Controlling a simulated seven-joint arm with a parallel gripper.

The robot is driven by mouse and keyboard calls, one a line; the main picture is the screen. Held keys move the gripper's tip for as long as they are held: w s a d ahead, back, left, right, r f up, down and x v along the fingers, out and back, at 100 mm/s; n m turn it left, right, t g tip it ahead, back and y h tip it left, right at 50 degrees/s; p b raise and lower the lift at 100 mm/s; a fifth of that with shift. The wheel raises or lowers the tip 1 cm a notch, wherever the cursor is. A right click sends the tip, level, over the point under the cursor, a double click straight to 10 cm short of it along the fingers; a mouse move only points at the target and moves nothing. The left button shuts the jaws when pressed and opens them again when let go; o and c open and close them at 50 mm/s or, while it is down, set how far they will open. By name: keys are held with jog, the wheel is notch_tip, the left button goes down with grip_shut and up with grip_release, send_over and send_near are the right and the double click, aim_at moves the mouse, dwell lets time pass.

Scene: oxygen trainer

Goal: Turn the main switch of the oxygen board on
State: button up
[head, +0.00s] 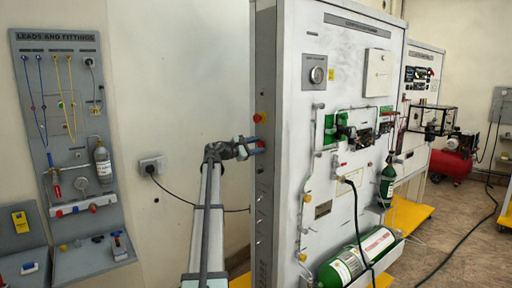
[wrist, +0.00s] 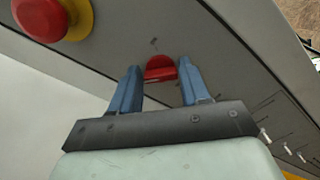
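A red switch (wrist: 160,68) sits on the grey side face of the oxygen board (head: 345,80). In the wrist view it shows between the tips of the two blue fingers of my gripper (wrist: 160,72). The fingers stand apart, one on each side, with a visible gap between each finger and the red switch. How deep the fingertips reach along it I cannot tell. In the head view my gripper (head: 254,146) is at the board's left side face, and the switch is largely hidden there.
A red emergency button on a yellow base (head: 259,118) sits just above my gripper; it also shows in the wrist view (wrist: 40,15). Several small fittings run down the side face below. A green cylinder (head: 360,256) lies at the board's foot. A leads panel (head: 75,130) hangs left.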

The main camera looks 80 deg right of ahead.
jog(key=c, duration=0.6)
jog(key=shift+c, duration=0.2)
jog(key=m, duration=0.9)
jog(key=shift+f, duration=0.15)
jog(key=shift+f+m, duration=0.1)
jog(key=shift+m, duration=4.3)
